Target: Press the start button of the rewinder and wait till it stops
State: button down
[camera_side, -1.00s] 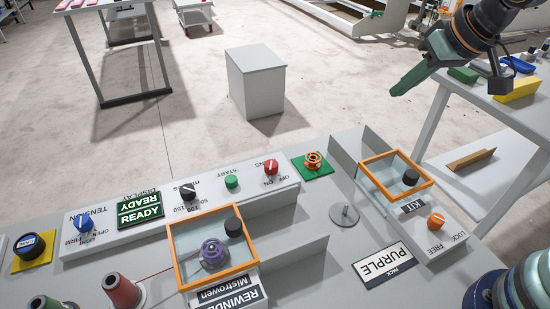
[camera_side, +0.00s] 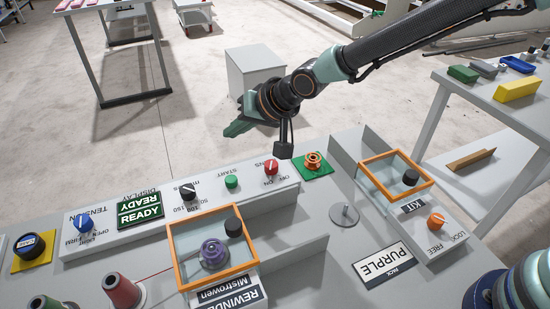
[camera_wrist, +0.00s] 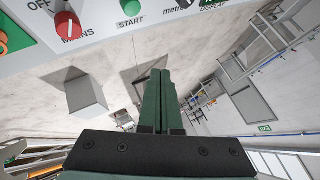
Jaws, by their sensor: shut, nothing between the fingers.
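The green start button (camera_side: 231,181) sits on the white control panel, under the word START. It also shows at the top of the wrist view (camera_wrist: 132,8). The rewinder (camera_side: 255,272) has an orange-framed clear lid, which looks shut, over a purple spool (camera_side: 213,253). The display (camera_side: 140,209) reads READY. The red mains knob (camera_side: 271,167) is right of the start button. My gripper (camera_side: 228,130) is above and behind the panel, apart from the button, pointing left and down. Its green fingers (camera_wrist: 161,100) are shut with nothing between them.
A black speed knob (camera_side: 188,191) and blue tension knob (camera_side: 84,223) are left of the button. A grey box (camera_side: 250,72) stands on the floor behind.

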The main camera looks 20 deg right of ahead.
aim_at(235, 182)
jog(key=shift+a+f, duration=0.55)
jog(key=shift+a, duration=0.25)
jog(key=shift+f, duration=4.4)
jog(key=shift+f, duration=0.2)
jog(key=shift+f, duration=0.2)
jog(key=shift+f, duration=0.55)
jog(key=shift+r, duration=0.95)
